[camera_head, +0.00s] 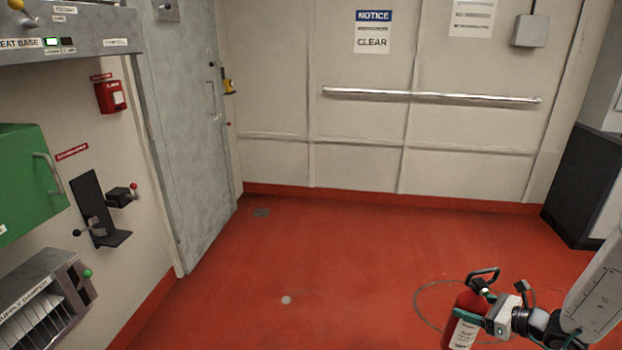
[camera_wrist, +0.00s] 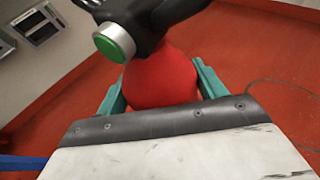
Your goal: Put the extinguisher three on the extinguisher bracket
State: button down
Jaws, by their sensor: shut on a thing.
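A red extinguisher (camera_head: 465,318) with a black handle and a white label is at the lower right of the head view, upright above the red floor. My gripper (camera_head: 478,318) is shut on its body, with a teal finger on either side. In the wrist view the red body (camera_wrist: 160,80) sits between the teal fingers, and a green-ended cap shows on the black valve head. The number on the extinguisher cannot be read. A black wall bracket (camera_head: 96,205) with a back plate and a bottom ledge is on the left wall, empty, well apart from the extinguisher.
A green cabinet (camera_head: 25,185) and a supply damper unit (camera_head: 45,300) flank the bracket. A small black lever box (camera_head: 122,196) sticks out beside it. A grey door (camera_head: 185,120) is beyond. The red floor (camera_head: 300,260) between is clear. A dark cabinet (camera_head: 580,185) stands at right.

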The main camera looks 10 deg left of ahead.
aim_at(115, 236)
jog(key=u, duration=0.3)
jog(key=i, duration=0.9)
jog(key=u, duration=1.2)
jog(key=i, duration=0.5)
jog(key=u, duration=0.55)
